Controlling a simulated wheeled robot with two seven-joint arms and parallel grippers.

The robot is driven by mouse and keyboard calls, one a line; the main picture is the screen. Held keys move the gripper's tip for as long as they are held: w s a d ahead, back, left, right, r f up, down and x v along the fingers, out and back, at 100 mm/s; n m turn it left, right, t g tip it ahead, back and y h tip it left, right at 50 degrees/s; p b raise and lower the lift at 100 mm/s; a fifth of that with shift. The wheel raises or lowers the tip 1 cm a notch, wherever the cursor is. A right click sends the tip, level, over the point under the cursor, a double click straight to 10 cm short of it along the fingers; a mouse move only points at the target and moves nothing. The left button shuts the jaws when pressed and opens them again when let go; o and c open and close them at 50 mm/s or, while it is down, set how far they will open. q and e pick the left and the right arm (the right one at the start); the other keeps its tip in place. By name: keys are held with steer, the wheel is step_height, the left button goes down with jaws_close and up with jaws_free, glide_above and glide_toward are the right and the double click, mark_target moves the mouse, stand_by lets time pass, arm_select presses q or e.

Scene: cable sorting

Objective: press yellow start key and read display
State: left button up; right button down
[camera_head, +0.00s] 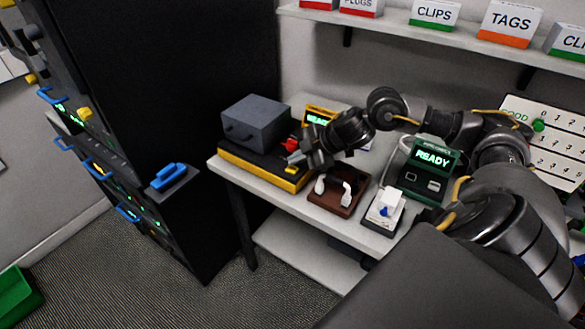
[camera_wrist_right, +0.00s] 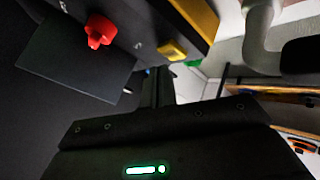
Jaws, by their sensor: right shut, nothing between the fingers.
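The yellow start key (camera_head: 291,169) sits on the front of a black and yellow device (camera_head: 260,171) on the bench. In the right wrist view the yellow key (camera_wrist_right: 172,50) shows just beyond my shut, empty fingers. My right gripper (camera_head: 299,159) reaches in from the right and is over the device's right end, close to the key. I cannot tell whether it touches. A yellow-framed display (camera_head: 319,115) with green letters stands behind, partly hidden by my right arm. My left gripper is not in view.
A red knob (camera_head: 291,145) and a grey box (camera_head: 256,122) are on the device. A brown stand (camera_head: 336,197), a white-topped unit (camera_head: 385,209) and a green tester reading READY (camera_head: 433,158) stand to the right. A dark cabinet (camera_head: 180,100) rises at left.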

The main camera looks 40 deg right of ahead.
mark_target(297, 169)
steer(key=shift+f, duration=0.2)
stand_by(0.6)
steer(key=shift+f, duration=0.25)
steer(key=shift+f+b, duration=0.35)
steer(key=shift+f, duration=0.1)
stand_by(0.8)
steer(key=shift+r, duration=0.1)
steer(key=shift+r+p, duration=0.75)
steer(key=shift+p, duration=0.15)
steer(key=shift+r, duration=0.1)
step_height(297, 169, up, 5)
steer(key=p, duration=0.5)
